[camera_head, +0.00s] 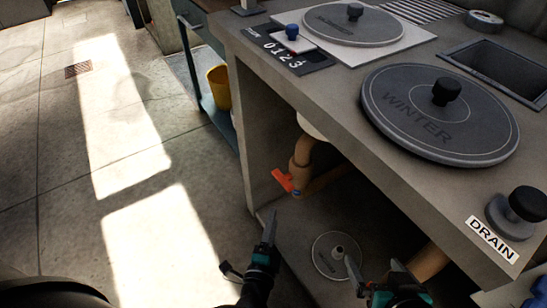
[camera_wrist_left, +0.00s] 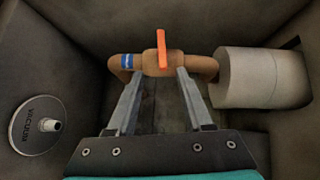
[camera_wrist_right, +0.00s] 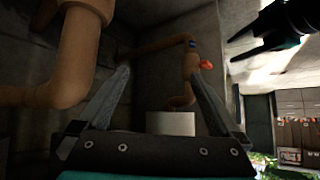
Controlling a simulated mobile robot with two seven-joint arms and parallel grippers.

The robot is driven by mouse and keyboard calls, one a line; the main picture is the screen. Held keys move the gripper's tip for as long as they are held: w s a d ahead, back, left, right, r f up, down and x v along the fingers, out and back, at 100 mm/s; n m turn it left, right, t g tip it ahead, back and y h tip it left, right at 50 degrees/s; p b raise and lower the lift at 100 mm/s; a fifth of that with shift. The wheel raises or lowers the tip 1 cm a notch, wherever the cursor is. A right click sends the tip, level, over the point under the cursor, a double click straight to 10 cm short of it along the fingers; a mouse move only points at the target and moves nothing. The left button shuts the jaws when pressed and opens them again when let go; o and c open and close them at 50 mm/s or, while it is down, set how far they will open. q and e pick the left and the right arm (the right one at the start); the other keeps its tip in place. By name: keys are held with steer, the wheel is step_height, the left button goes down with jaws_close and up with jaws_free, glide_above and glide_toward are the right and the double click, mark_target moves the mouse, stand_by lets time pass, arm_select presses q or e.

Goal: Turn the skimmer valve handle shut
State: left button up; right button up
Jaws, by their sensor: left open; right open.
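The orange valve handle (camera_head: 283,180) sits on a tan pipe (camera_head: 301,155) inside the pit, under the counter. In the left wrist view the handle (camera_wrist_left: 162,48) stands crosswise to the pipe run, beside a blue band (camera_wrist_left: 127,61). My left gripper (camera_head: 270,222) is open and empty, in front of and below the handle. In its wrist view the fingertips (camera_wrist_left: 160,78) point at the valve, with the handle beyond the gap between them. My right gripper (camera_head: 366,276) is open and empty, lower right, farther off. Its wrist view shows the handle (camera_wrist_right: 206,65) beyond its fingers.
A concrete counter with a WINTER lid (camera_head: 440,150) and a DRAIN knob (camera_head: 520,210) overhangs the pit. A round VACUUM plate (camera_wrist_left: 38,124) has a stub. A grey cylinder (camera_wrist_left: 262,78) stands by the pipe. A yellow bucket (camera_head: 219,87) is on the left. The floor there is clear.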

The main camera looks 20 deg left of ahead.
mark_target(282, 184)
arm_select(q)
steer(key=w+b, duration=0.1)
steer(key=w, duration=0.3)
steer(key=w+a+b, duration=0.1)
steer(key=w, duration=0.3)
steer(key=w+f+b, duration=0.1)
steer(key=w, duration=0.4)
steer(key=shift+a+b, duration=0.35)
steer(key=shift+w+a+b, duration=0.15)
steer(key=shift+w+b, duration=0.15)
steer(key=shift+w, duration=0.55)
arm_select(e)
steer(key=a+r+t+y, duration=0.3)
steer(key=a+t, duration=0.3)
steer(key=t, duration=0.1)
steer(key=shift+w+a+m, duration=0.15)
steer(key=shift+w+m, duration=0.25)
steer(key=shift+r, duration=0.15)
arm_select(q)
jaws_close()
